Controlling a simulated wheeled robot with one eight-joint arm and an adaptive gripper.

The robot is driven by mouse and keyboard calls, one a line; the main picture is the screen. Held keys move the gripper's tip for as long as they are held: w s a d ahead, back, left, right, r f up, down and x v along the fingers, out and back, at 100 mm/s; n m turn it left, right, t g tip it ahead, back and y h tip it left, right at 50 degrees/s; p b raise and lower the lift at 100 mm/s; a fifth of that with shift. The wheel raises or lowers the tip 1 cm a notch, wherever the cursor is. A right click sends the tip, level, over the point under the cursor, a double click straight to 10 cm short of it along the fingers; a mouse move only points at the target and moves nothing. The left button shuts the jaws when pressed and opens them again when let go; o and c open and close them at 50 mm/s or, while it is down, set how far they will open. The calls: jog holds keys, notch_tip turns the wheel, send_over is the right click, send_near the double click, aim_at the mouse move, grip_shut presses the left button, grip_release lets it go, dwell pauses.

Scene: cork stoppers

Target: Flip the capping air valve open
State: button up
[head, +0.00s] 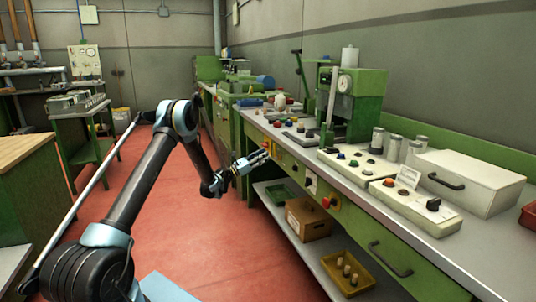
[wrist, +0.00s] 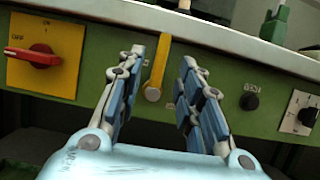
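A yellow lever (wrist: 158,68) with a rounded end is on the green front panel of the bench in the wrist view. It looks like the valve handle, though I can read no label naming it. It runs nearly upright, leaning slightly, with its rounded end at the bottom. My gripper (wrist: 162,58) is open, one finger on each side of the lever, with visible gaps between fingers and lever. In the head view my gripper (head: 256,161) is at the bench front, pointing right toward the panel. The lever is too small to make out surely there.
A red rotary switch (wrist: 33,57) on a yellow plate is left of the lever. A black button (wrist: 250,102) and a black knob on a white plate (wrist: 300,112) are to its right. The grey bench top (head: 345,172) overhangs slightly. A lower shelf holds a wooden box (head: 308,219).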

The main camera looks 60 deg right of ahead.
jog(key=v, duration=0.6)
jog(key=shift+a, duration=0.2)
jog(key=shift+w+f, duration=0.1)
jog(key=shift+w, duration=0.1)
